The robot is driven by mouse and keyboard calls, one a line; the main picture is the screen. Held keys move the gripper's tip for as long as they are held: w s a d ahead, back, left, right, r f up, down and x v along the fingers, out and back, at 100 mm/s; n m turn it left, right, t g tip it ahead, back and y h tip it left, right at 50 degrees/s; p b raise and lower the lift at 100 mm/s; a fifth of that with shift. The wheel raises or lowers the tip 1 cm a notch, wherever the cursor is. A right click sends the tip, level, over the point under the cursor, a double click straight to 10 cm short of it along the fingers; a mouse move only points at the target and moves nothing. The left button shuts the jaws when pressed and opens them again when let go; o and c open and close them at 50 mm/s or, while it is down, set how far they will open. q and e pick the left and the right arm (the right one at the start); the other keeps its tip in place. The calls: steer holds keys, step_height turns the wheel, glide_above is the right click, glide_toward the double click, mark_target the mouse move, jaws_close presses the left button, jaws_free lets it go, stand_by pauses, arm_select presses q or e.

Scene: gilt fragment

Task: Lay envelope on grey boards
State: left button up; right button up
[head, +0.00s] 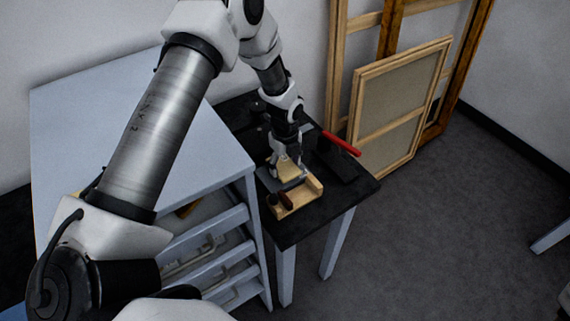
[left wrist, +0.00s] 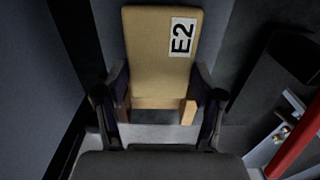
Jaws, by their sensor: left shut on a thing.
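The envelope (left wrist: 150,50) is a tan, flat piece with a white label reading E2, seen in the left wrist view. My left gripper (left wrist: 162,95) is shut on it, with one dark finger at each side. In the head view the envelope (head: 290,171) shows as a small tan patch under my left gripper (head: 287,160), low over the black table. A grey flat surface (head: 267,181), which may be the grey boards, shows beside and below it; grey also shows below the envelope in the wrist view (left wrist: 160,132). Whether they touch is hidden. My right gripper is not in view.
A light wooden holder (head: 302,198) with dark brown pieces stands in front of the gripper on the black table (head: 340,195). A red bar (head: 341,143) lies at the back right. A pale blue drawer cabinet (head: 100,105) stands left. Wooden frames (head: 400,105) lean on the wall.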

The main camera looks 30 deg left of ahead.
mark_target(286, 167)
arm_select(q)
steer(key=shift+f, duration=1)
steer(key=o, duration=1)
steer(key=shift+r, duration=0.1)
steer(key=shift+r, duration=0.55)
step_height(286, 167, up, 11)
steer(key=shift+r+b, duration=0.1)
steer(key=shift+b, duration=1.15)
